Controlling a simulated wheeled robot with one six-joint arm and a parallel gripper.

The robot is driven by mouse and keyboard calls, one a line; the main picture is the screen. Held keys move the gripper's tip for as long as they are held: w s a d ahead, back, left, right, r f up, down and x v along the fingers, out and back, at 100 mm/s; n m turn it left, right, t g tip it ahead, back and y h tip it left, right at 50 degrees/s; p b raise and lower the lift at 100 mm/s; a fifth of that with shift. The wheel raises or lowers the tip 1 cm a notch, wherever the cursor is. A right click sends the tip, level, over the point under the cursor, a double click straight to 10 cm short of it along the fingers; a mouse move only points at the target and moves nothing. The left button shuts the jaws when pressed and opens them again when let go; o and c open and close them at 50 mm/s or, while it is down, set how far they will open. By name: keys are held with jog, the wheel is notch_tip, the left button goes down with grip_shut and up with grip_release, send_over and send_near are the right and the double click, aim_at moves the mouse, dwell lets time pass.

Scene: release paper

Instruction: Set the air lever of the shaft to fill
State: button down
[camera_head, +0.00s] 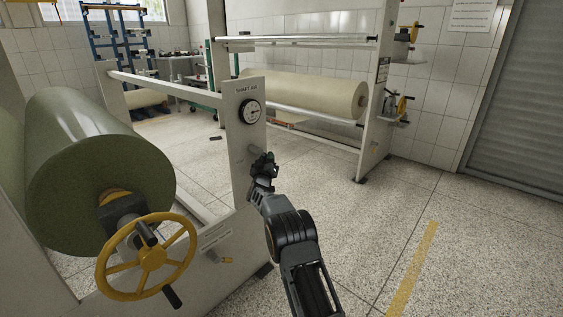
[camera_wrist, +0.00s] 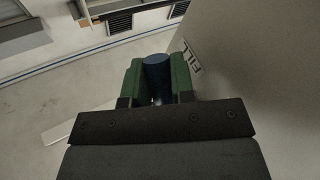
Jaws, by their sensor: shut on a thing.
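My gripper (camera_head: 265,160) is at the front of the white stand post, just below the round gauge (camera_head: 250,112) marked SHAFT AIR. In the wrist view, the green-padded fingers of my gripper (camera_wrist: 158,78) are shut on the dark blue rounded end of the air lever (camera_wrist: 156,66). The FILL label (camera_wrist: 191,58) is on the pale panel (camera_wrist: 245,60) just right of the fingers. The rest of the lever is hidden behind the gripper, and I cannot tell its exact angle. In the head view the lever is too small and covered to make out.
A yellow handwheel (camera_head: 150,256) and a large green roll (camera_head: 95,165) are on the stand to the left. A second stand with a cream roll (camera_head: 300,92) is behind. The speckled floor to the right is open, with a yellow stripe (camera_head: 412,268).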

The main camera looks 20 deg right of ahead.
jog(key=shift+r, duration=0.1)
jog(key=c, duration=1)
grip_release()
jog(key=shift+o, duration=0.2)
jog(key=shift+s, duration=0.1)
jog(key=p+v, duration=0.3)
jog(key=v, duration=1)
jog(key=shift+s+a+f, duration=0.2)
jog(key=shift+s+f, duration=0.05)
